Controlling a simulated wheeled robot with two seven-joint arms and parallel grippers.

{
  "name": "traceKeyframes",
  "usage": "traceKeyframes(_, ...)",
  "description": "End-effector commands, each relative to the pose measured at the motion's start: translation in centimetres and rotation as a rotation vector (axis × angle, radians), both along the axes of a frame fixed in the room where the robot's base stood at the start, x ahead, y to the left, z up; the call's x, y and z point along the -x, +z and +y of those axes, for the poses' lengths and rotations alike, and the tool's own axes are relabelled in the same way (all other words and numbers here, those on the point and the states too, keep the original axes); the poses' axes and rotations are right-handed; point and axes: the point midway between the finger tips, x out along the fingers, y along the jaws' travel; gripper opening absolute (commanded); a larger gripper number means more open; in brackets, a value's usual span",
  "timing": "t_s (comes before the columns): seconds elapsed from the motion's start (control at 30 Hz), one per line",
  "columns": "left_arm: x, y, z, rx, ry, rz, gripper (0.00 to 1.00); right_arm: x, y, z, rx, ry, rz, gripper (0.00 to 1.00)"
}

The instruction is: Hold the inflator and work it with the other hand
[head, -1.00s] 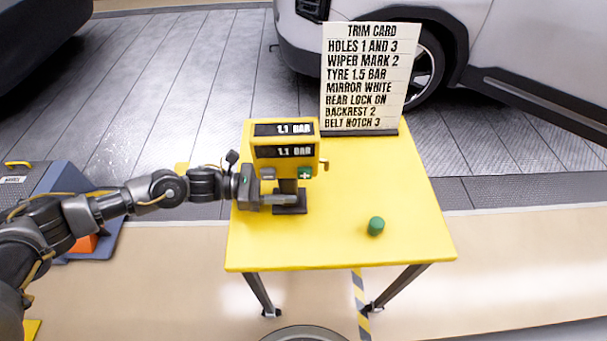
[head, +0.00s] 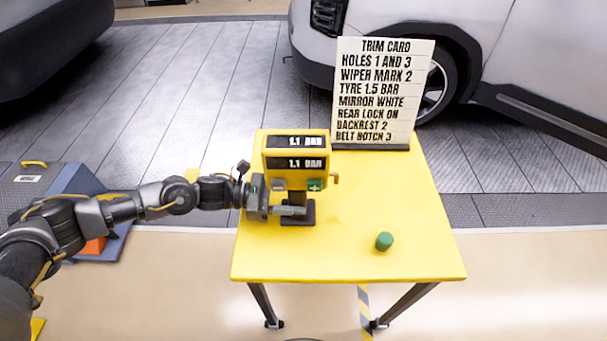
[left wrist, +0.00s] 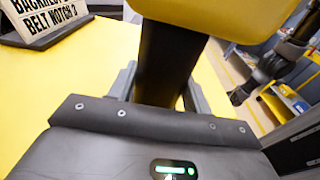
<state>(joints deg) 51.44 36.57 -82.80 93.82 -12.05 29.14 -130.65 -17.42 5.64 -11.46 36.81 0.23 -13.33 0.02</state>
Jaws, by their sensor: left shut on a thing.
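The yellow inflator (head: 296,152) stands upright on its dark post and base at the left part of the yellow table. Both of its displays read 1.1 BAR. A grey button and a green plus button (head: 314,185) sit below the displays. My left gripper (head: 290,210) comes in from the left and is shut on the inflator's dark post. In the left wrist view the post (left wrist: 165,62) stands between the two fingers, under the yellow housing (left wrist: 215,14). My right gripper is not in the head view; a dark arm part at the upper right of the wrist view is unclear.
The yellow table (head: 430,255) has free room at its front and right. A small green cylinder (head: 384,241) stands there. A trim card (head: 378,92) stands at the back and lists TYRE 1.5 BAR. A light-coloured car (head: 530,60) is behind the table.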

Motion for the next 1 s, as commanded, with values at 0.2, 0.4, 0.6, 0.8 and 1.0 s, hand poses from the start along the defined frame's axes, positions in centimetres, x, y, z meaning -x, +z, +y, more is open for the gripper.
traceKeyframes(0.2, -0.01, -0.01, 0.01, 0.0, 0.0, 0.0, 0.31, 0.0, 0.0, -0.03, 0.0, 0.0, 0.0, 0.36)
traceKeyframes(0.4, -0.01, -0.01, 0.01, 0.0, 0.0, 0.0, 0.31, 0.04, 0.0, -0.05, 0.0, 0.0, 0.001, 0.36)
traceKeyframes(0.6, -0.01, -0.01, 0.01, 0.0, 0.0, 0.0, 0.31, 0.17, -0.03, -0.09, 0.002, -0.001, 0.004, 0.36)
traceKeyframes(0.8, -0.01, -0.01, 0.01, 0.0, 0.0, 0.0, 0.31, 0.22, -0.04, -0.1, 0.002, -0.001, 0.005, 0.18)
traceKeyframes(1.0, -0.01, -0.01, 0.01, 0.0, 0.0, 0.0, 0.31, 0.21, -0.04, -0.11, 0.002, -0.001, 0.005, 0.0)
